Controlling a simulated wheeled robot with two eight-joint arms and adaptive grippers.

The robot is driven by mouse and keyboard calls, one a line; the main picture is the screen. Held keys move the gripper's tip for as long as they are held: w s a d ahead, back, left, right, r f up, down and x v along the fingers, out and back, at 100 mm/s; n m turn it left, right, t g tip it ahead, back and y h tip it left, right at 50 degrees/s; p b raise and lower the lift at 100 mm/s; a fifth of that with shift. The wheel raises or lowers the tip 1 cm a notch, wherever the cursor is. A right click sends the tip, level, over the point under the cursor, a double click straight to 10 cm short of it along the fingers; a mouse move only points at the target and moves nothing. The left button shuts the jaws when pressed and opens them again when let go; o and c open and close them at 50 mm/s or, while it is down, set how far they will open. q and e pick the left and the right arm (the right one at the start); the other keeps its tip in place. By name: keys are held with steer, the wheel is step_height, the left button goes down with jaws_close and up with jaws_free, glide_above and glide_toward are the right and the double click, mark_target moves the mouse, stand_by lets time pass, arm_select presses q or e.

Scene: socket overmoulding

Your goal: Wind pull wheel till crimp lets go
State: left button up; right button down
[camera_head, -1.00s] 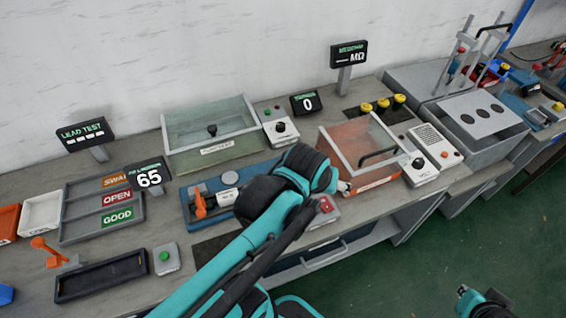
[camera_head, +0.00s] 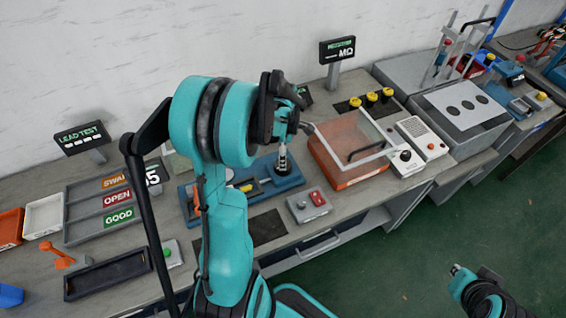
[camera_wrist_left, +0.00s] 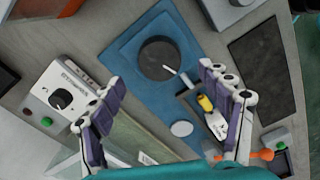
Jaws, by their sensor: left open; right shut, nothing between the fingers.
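The blue pull-test fixture (camera_wrist_left: 130,42) lies below my left gripper (camera_wrist_left: 161,77) in the left wrist view. Its round dark wheel (camera_wrist_left: 157,58) has a pale pin near the edge, just beyond and between my open fingertips. A yellow piece (camera_wrist_left: 205,102) and a white part (camera_wrist_left: 216,124) sit on the fixture near the right finger. Whether the crimp is still held cannot be told. In the head view my left arm covers part of the blue fixture (camera_head: 285,182), and the wheel is hidden. My right gripper (camera_head: 459,271) is shut and empty at lower right, away from the bench.
An orange box with a clear lid (camera_head: 345,178) stands right of the fixture. A button box (camera_head: 309,205) sits in front. Sorting trays (camera_head: 68,222) and an empty dark tray (camera_head: 108,274) are at left. The floor at right is clear.

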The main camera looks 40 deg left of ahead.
arm_select(q)
step_height(320, 180, down, 6)
steer(key=shift+r+b, duration=0.25)
steer(key=shift+b, duration=0.45)
steer(key=c, duration=1.2)
